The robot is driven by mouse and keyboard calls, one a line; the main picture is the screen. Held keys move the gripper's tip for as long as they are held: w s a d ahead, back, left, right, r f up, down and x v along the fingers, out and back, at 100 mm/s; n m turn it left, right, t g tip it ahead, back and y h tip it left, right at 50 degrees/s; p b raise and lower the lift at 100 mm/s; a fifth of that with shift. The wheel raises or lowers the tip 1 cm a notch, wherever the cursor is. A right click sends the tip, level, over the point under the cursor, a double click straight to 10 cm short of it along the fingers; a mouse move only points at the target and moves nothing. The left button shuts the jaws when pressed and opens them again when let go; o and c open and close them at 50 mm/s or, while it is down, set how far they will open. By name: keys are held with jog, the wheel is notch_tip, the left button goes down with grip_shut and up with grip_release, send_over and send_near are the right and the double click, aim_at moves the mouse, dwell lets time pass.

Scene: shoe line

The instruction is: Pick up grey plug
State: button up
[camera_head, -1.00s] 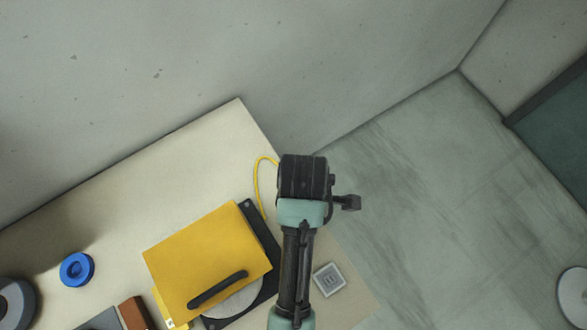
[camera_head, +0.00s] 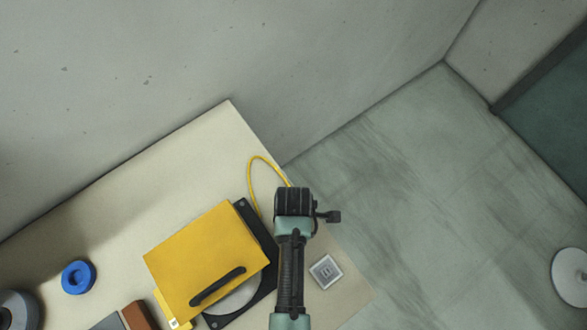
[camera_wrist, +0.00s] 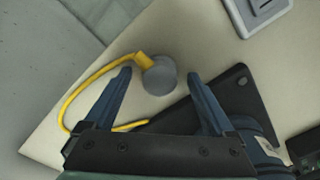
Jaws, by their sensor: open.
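The grey plug (camera_wrist: 160,77) is a round grey piece on the end of a yellow cable (camera_wrist: 84,86) in the wrist view. It lies on the beige table, just beyond and between the fingertips. My gripper (camera_wrist: 162,76) is open, with one blue finger to each side of the plug's near side and nothing held. In the head view my gripper (camera_head: 294,205) is above the table's right part and hides the plug. The yellow cable (camera_head: 251,172) loops out behind it there.
A yellow-lidded machine (camera_head: 200,255) with a black handle stands left of my arm. A grey socket plate (camera_head: 325,271) lies to the right, also in the wrist view (camera_wrist: 258,12). The table's back corner is bare.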

grip_shut()
dwell(0.5)
jog(key=shift+r, duration=0.1)
